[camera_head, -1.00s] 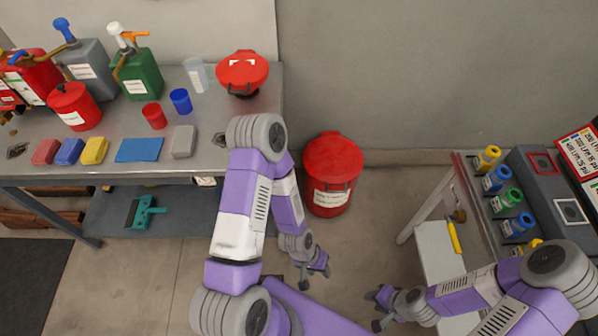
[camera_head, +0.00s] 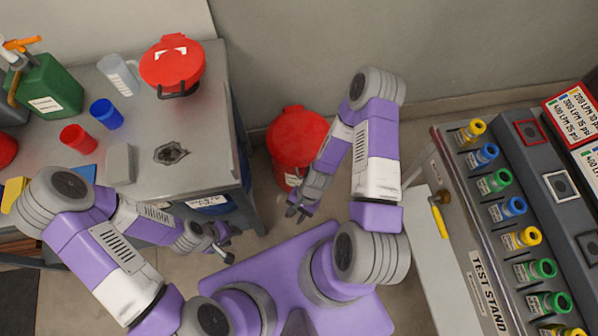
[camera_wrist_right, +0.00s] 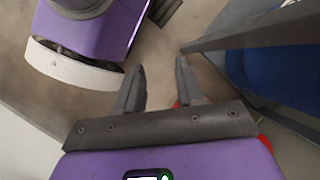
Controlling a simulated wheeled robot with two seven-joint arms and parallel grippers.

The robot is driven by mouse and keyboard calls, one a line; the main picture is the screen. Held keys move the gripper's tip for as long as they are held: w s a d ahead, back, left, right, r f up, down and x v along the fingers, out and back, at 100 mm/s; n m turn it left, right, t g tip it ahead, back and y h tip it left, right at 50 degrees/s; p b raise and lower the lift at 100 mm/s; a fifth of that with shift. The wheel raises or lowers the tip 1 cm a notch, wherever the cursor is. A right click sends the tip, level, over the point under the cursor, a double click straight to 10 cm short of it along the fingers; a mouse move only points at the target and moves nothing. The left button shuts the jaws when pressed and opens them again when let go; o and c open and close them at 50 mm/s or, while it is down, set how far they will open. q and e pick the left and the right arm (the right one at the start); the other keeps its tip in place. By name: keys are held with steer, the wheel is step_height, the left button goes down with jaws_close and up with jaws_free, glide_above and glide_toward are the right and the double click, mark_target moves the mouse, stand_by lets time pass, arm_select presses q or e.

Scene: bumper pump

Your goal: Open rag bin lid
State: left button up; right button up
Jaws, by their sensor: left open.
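The red rag bin (camera_head: 290,140) stands on the floor against the wall, between the workbench and the test stand. Its round red lid looks shut. My right arm hides its right side and part of its white label. My right gripper (camera_head: 298,212) is in front of and below the bin in the head view, apart from the lid. In the right wrist view its two fingers (camera_wrist_right: 160,72) are spread with nothing between them; small red patches show behind it. My left gripper (camera_head: 226,251) is open and empty, low beside the workbench's front.
The workbench (camera_head: 205,120) at left carries a red lidded bowl-like vessel (camera_head: 172,62), cups and a green can (camera_head: 46,86). A blue container (camera_head: 212,205) is under it. The test stand (camera_head: 455,215) with coloured fittings bounds the right. Open floor is narrow between.

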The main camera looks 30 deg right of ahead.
steer(key=w+d+f+m+t+y+b, duration=0.2)
steer(key=w+f+m+t+y, duration=0.3)
steer(key=m, duration=0.7)
steer(key=d+f+m+y+b, duration=0.25)
steer(key=f+m, duration=0.45)
steer(key=m, duration=0.4)
steer(key=w+d+f+m+t+h+b, duration=0.25)
steer(key=d+m+t, duration=0.25)
steer(key=d+m, duration=0.25)
steer(key=w+d+f+m+t+h+b, duration=0.1)
steer(key=w+d+f+m+t, duration=0.15)
steer(key=d+m+t, duration=0.45)
steer(key=shift+m+g, duration=0.55)
steer(key=shift+g, duration=0.15)
steer(key=x, duration=0.5)
steer(key=r+x, duration=0.1)
steer(key=x, duration=0.2)
steer(key=shift+s+a+b, duration=0.2)
steer(key=shift+a+b, duration=0.1)
steer(key=shift+b, duration=0.05)
steer(key=shift+c, duration=0.5)
jaws_close()
